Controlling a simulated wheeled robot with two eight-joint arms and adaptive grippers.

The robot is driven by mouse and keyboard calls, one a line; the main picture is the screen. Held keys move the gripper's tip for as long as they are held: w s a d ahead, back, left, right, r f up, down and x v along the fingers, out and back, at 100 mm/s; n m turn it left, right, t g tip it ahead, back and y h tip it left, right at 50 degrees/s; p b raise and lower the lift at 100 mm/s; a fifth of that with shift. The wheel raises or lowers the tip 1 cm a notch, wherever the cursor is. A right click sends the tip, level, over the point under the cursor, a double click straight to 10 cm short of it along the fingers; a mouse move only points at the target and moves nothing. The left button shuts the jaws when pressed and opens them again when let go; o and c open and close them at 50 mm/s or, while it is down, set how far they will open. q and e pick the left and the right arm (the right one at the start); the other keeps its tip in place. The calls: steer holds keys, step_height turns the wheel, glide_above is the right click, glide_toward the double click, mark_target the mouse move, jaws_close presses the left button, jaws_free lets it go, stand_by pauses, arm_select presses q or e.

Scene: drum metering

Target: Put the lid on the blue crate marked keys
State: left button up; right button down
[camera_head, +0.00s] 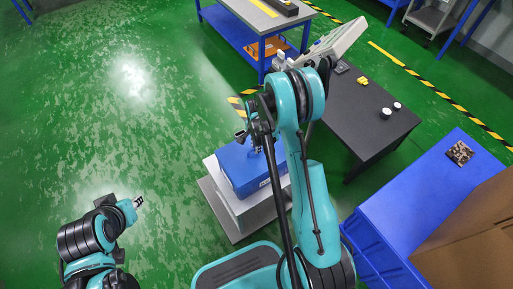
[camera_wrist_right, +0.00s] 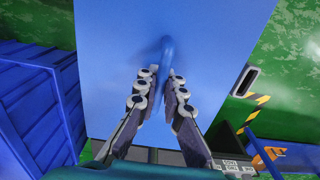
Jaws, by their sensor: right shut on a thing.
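A blue lid (camera_wrist_right: 110,60) fills the middle of the right wrist view, with a raised blue handle (camera_wrist_right: 167,52). My right gripper (camera_wrist_right: 161,78) is shut on this handle. In the head view, a blue box-like shape (camera_head: 238,166) lies below my right gripper (camera_head: 257,146) on a pale grey stand (camera_head: 232,212). I cannot tell lid from crate there, or whether the lid is seated. No keys marking is readable. My left gripper (camera_head: 138,202) is low at the left over open floor, apart from the crate; its jaws are too small to read.
A dark table (camera_head: 355,120) stands right of my right arm, with a yellow item (camera_head: 362,81) and two small white-topped items. A blue bench (camera_head: 415,195) and cardboard box (camera_head: 480,235) are at right. Green floor at left is clear.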

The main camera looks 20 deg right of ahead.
steer(key=shift+f, duration=0.55)
stand_by(1.3)
steer(key=c, duration=1.1)
jaws_free()
steer(key=shift+o, duration=0.2)
steer(key=shift+r, duration=0.1)
steer(key=shift+r+p, duration=2)
steer(key=shift+r, duration=1.45)
